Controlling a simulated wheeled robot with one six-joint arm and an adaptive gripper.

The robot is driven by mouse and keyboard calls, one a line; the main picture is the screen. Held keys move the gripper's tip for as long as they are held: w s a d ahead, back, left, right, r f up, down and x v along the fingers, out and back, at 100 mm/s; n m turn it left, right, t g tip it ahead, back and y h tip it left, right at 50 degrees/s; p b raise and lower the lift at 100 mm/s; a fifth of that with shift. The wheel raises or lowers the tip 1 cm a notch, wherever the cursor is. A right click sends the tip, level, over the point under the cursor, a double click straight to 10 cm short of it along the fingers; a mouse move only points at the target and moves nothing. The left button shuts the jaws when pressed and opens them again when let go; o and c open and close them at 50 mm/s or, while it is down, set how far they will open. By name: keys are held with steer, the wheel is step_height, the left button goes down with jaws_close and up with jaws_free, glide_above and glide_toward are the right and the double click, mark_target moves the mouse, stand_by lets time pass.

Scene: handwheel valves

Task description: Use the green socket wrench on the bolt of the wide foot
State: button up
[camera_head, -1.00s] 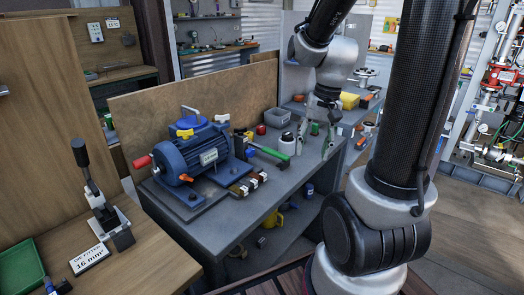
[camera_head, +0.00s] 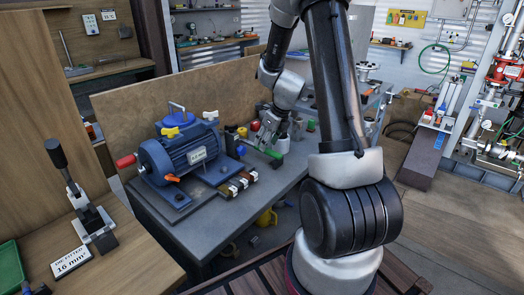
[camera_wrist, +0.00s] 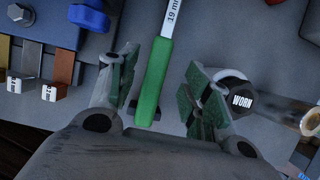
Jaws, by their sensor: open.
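The green-handled wrench (camera_wrist: 153,85) lies on the grey bench and carries a label that reads 19 mm. Its far end is cut off at the top of the wrist view. My gripper (camera_wrist: 163,88) is open, with one finger on each side of the green handle and gaps between. In the head view, my gripper (camera_head: 268,138) is over the bench right of the blue motor (camera_head: 190,152), and the green handle (camera_head: 275,154) shows just below it. The motor's blue front foot (camera_head: 176,199) sits on a plate; I cannot tell which foot is the wide one.
A black-topped item marked WORN (camera_wrist: 242,101) stands close beside my right finger. Coloured blocks with white tags (camera_wrist: 62,75) lie at left in the wrist view. A wooden board (camera_head: 118,118) stands behind the motor. The bench front (camera_head: 215,235) is clear.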

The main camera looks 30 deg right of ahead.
steer(key=x, duration=0.4)
steer(key=shift+w+a+f, duration=0.1)
steer(key=shift+a+f, duration=0.1)
steer(key=shift+f, duration=0.1)
jaws_close()
step_height(320, 180, up, 10)
steer(key=shift+r, duration=0.1)
stand_by(0.3)
steer(key=c, duration=0.8)
jaws_free()
jaws_close()
